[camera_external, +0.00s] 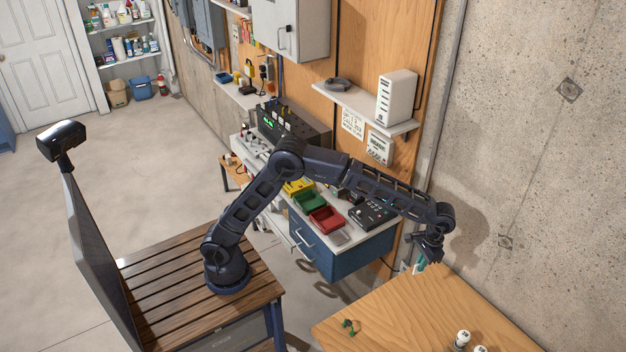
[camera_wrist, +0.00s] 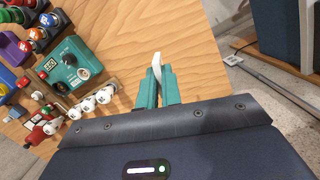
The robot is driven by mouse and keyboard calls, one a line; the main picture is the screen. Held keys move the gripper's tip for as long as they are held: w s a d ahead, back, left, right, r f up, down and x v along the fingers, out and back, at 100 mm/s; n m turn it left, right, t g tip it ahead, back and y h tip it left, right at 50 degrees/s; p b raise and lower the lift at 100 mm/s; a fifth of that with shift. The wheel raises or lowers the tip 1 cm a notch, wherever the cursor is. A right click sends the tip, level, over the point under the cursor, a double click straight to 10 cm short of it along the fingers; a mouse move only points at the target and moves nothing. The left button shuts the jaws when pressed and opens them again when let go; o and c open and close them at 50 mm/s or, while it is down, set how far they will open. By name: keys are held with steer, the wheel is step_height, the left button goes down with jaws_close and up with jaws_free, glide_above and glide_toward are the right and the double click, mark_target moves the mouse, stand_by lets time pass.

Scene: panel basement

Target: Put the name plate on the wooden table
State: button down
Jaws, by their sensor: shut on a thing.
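My gripper (camera_wrist: 159,85) has teal fingers, shut on a thin white piece, seen nearly edge-on, which I take to be the name plate (camera_wrist: 157,67). Its face and any lettering cannot be read. The wooden table (camera_wrist: 205,45) lies below and beyond the fingers in the wrist view. In the external view the gripper (camera_external: 427,252) points down by the far left edge of the wooden table (camera_external: 400,305), close to the wall. The plate is too small there to make out clearly. Whether it touches the table cannot be told.
A teal box with a dial (camera_wrist: 70,62), white-capped pieces (camera_wrist: 88,103) and other coloured parts crowd the table's left in the wrist view. The blue-drawer workbench (camera_external: 345,248) stands beyond a gap. The table's middle is clear.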

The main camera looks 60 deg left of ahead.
steer(key=w+d+f+n, duration=0.3)
steer(key=w+d+n, duration=0.1)
steer(key=w+d, duration=0.1)
step_height(320, 180, down, 19)
steer(key=shift+a+f, duration=0.15)
steer(key=shift+f, duration=0.05)
stand_by(0.5)
steer(key=shift+f, duration=0.1)
steer(key=c, duration=1.6)
jaws_free()
